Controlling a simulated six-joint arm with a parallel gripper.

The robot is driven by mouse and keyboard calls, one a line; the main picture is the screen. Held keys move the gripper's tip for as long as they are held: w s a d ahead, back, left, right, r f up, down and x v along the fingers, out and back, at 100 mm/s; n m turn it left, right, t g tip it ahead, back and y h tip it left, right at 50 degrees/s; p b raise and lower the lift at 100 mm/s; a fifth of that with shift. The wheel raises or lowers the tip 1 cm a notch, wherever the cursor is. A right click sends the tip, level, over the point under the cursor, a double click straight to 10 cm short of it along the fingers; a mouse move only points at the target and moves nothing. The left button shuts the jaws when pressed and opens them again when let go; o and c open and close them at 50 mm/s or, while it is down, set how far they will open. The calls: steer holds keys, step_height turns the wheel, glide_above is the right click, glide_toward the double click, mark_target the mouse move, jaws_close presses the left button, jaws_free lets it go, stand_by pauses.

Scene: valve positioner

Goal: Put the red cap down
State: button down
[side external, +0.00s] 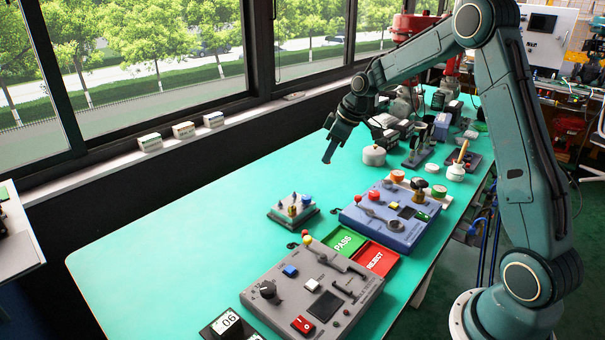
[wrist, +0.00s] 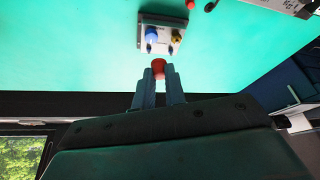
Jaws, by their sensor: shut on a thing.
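My gripper (side external: 330,150) hangs above the far part of the green table in the side external view, its fingers pointing down. In the wrist view my gripper (wrist: 158,84) is shut on the red cap (wrist: 158,68), which shows between its fingertips. A small grey valve block (side external: 293,212) with blue and brass fittings sits on the table, lower and to the left of my gripper. The block also shows in the wrist view (wrist: 150,20), just beyond the cap; the two appear apart.
A blue control panel (side external: 385,222) and a grey control panel (side external: 310,290) stand right of and in front of the block. Green PASS (side external: 346,240) and red REJECT (side external: 377,259) areas lie between them. The table's left side (side external: 170,260) is clear. Several devices crowd the far end.

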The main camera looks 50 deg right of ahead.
mark_target(322, 221)
steer(key=shift+f, duration=0.1)
step_height(322, 221, down, 20)
steer(key=shift+r, duration=0.1)
stand_by(1.0)
steer(key=c, duration=1.5)
jaws_free()
steer(key=shift+f, duration=0.2)
steer(key=shift+o, duration=0.2)
steer(key=shift+r, duration=0.2)
steer(key=v, duration=1.2)
steer(key=shift+f, duration=0.1)
